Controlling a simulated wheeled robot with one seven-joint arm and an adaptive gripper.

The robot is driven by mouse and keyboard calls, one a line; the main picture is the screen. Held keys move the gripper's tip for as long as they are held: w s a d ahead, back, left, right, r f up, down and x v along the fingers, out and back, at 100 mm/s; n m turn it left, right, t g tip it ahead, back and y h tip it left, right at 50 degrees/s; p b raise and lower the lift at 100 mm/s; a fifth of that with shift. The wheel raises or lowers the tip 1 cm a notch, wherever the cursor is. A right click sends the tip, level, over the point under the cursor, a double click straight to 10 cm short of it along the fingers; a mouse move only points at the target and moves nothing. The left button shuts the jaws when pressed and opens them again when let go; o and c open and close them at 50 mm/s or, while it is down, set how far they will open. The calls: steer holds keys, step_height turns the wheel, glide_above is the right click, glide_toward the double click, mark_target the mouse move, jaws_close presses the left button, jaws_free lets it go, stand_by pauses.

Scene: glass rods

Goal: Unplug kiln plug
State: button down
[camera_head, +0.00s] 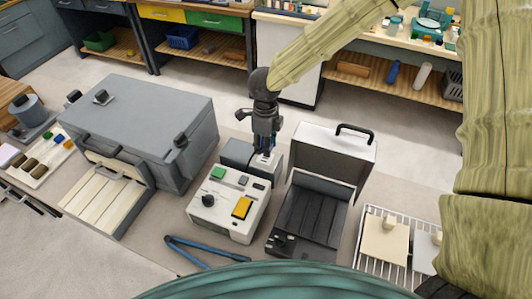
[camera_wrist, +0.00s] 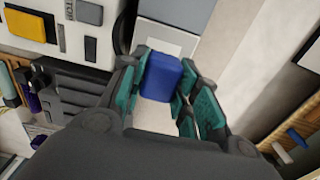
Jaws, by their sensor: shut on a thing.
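The plug appears as a blue block (camera_wrist: 161,78) in the wrist view, between the teal-padded fingers of my gripper (camera_wrist: 163,70). My gripper is shut on it. In the head view, my gripper (camera_head: 266,147) points down over a small grey and white socket box (camera_head: 270,161) behind the control unit. The plug is mostly hidden by the fingers there. I cannot tell whether its prongs are still in the socket. The large grey kiln (camera_head: 150,115) stands at the left, with its cream-lined door (camera_head: 105,195) lowered at the front.
The white control unit (camera_head: 225,215) with green and yellow buttons is just in front of my gripper. A black case with raised lid (camera_head: 333,155) stands close on the right. Blue tongs (camera_head: 205,250) and a wire rack (camera_head: 368,258) lie at the front. Shelves line the back.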

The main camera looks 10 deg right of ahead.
steer(key=shift+r, duration=0.35)
steer(key=shift+r+p, duration=0.65)
steer(key=shift+p, duration=0.3)
steer(key=shift+w, duration=0.1)
